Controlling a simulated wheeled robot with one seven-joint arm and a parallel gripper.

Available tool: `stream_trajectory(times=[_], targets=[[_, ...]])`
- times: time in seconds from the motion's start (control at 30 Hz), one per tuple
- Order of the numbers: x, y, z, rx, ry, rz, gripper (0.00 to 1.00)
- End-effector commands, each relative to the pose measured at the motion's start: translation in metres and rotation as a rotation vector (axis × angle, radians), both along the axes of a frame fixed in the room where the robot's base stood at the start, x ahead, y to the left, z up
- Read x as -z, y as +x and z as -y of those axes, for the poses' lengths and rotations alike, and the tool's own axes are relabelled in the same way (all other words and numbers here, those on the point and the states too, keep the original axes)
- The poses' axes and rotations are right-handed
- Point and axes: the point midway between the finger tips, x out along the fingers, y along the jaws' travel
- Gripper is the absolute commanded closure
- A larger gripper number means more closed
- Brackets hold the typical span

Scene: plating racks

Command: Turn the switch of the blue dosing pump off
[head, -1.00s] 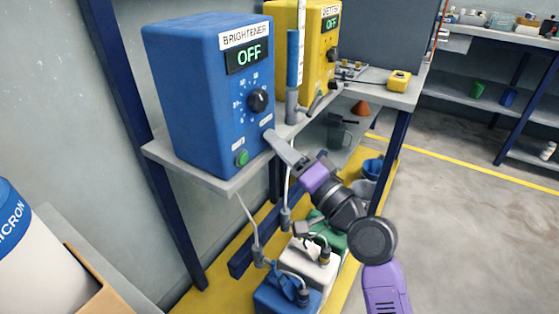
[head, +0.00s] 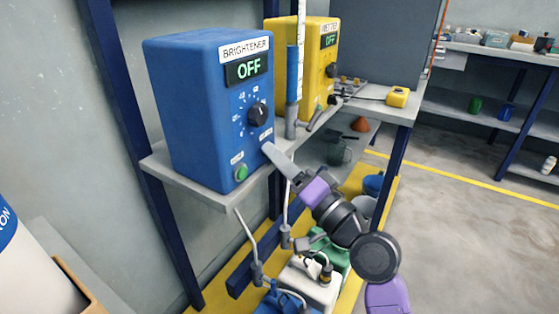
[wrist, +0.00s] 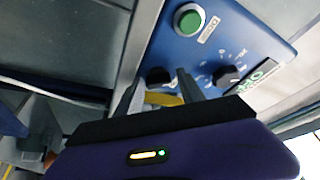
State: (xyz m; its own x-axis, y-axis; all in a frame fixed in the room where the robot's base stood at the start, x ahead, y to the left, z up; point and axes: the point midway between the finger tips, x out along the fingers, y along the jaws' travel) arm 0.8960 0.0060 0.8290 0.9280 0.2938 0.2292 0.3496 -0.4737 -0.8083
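The blue dosing pump (head: 205,115), labelled BRIGHTENER, stands upright on a grey shelf. Its display (head: 248,69) reads OFF. A black dial (head: 258,114) and a green button (head: 241,173) are on its front. My gripper (head: 267,148) is at the lower right of this front, its fingertips hiding that corner. In the wrist view the pump's front (wrist: 235,30) shows the green button (wrist: 189,19) and the dial (wrist: 226,75). A dark knob-like part (wrist: 158,77), probably the switch, shows between my two fingers, which are apart. I cannot tell whether they touch it.
A yellow pump (head: 312,70), its display also reading OFF, stands behind to the right. A grey post with a blue sleeve (head: 292,85) rises between the pumps. Hoses run down to canisters (head: 310,285) below the shelf (head: 220,198). The floor at right (head: 480,220) is clear.

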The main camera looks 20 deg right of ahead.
Motion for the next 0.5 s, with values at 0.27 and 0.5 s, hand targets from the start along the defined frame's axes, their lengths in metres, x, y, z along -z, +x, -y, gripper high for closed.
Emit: stream_trajectory(times=[0.27,0.5], targets=[[0.0066,0.0015,0.0026,0.005,-0.002,-0.012,0.42],[0.0053,0.0016,0.0025,0.004,0.010,-0.025,0.42]])
